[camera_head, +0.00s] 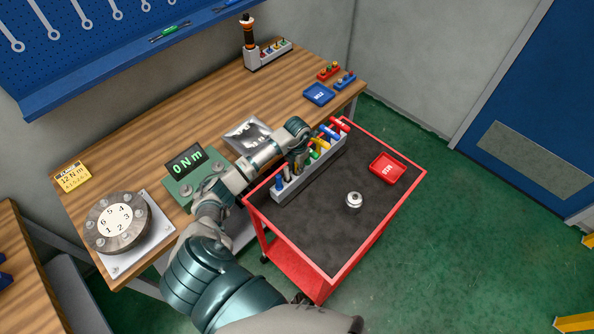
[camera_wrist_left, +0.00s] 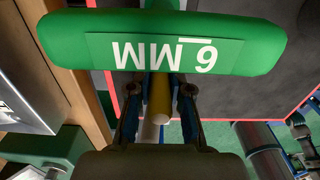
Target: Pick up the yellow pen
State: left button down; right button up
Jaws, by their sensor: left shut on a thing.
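A grey rack (camera_head: 312,172) on the red cart holds several coloured upright tools. My left gripper (camera_head: 300,166) reaches down into the rack's row from above and hides part of it. In the left wrist view, its fingers (camera_wrist_left: 160,112) are shut on a yellow cylinder, the yellow pen (camera_wrist_left: 159,92). A green T-handle marked "6 MM" (camera_wrist_left: 160,42) is close in front of the camera and hides the pen's upper part. A white round piece (camera_wrist_left: 149,131) shows below the pen. The pen looks still within the rack's row. My right gripper is not in view.
Blue (camera_head: 279,184), red (camera_head: 340,125) and other handles stand close by in the rack. A red tray (camera_head: 387,169) and a silver round part (camera_head: 353,200) lie on the dark cart top (camera_head: 325,230). The wooden bench (camera_head: 215,110) is behind; the cart's front is clear.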

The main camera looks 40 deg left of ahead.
pick_arm(q)
jog(key=shift+s+f, duration=0.1)
jog(key=shift+f, duration=0.05)
notch_tip(320, 180, up, 10)
jog(key=shift+f+b, duration=0.25)
jog(key=shift+b, duration=0.2)
jog(key=shift+r, duration=0.3)
